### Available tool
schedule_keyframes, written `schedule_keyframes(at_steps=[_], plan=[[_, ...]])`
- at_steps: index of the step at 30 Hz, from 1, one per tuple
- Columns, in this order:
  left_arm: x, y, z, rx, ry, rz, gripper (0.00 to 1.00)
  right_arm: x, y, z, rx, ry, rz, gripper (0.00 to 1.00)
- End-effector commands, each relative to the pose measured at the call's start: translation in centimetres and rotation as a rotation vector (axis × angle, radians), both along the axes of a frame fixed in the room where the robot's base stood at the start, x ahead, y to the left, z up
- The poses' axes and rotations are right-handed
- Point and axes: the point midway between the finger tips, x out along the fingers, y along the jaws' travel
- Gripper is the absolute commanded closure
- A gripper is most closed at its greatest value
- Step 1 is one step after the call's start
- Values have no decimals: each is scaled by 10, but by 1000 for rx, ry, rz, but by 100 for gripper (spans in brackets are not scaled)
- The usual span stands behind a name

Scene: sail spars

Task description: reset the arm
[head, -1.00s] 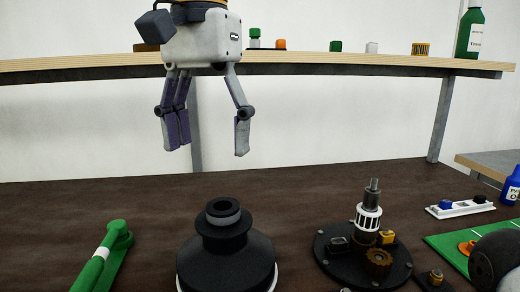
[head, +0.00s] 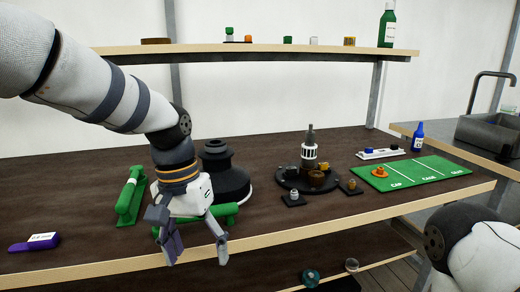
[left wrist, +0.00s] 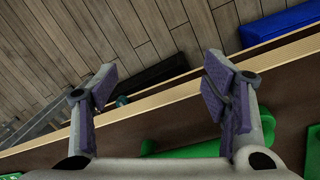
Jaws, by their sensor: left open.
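My left arm comes in from the left in the head view. Its gripper (head: 197,246) hangs fingers down at the front edge of the dark bench (head: 95,228). Its fingers are spread with nothing between them. The same open gripper (left wrist: 160,92) shows in the left wrist view, over the bench's pale edge and the floor below. A green part (head: 222,210) lies on the bench just behind the gripper, partly hidden by it. A piece of my right arm shows at the bottom right; its gripper is out of view.
A green handle (head: 130,198), a black stepped base (head: 228,182) and a purple tagged item (head: 34,242) are near the left arm. A geared post (head: 309,152), green mat (head: 405,174) and blue bottle (head: 417,137) stand to the right. An upper shelf (head: 245,48) runs behind.

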Motion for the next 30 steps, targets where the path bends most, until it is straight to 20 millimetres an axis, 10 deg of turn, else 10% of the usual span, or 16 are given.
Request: schedule_keyframes(at_steps=[6,12,18,30], plan=[[-81,23,-182,-30,64,89,32,-1,0,1,0,2,0,60],[-230,69,-286,26,94,190,32,-1,0,1,0,1,0,60],[-329,107,-294,112,90,223,32,-1,0,1,0,0,0,60],[-341,113,-292,127,79,225,32,-1,0,1,0,1,0,60]])
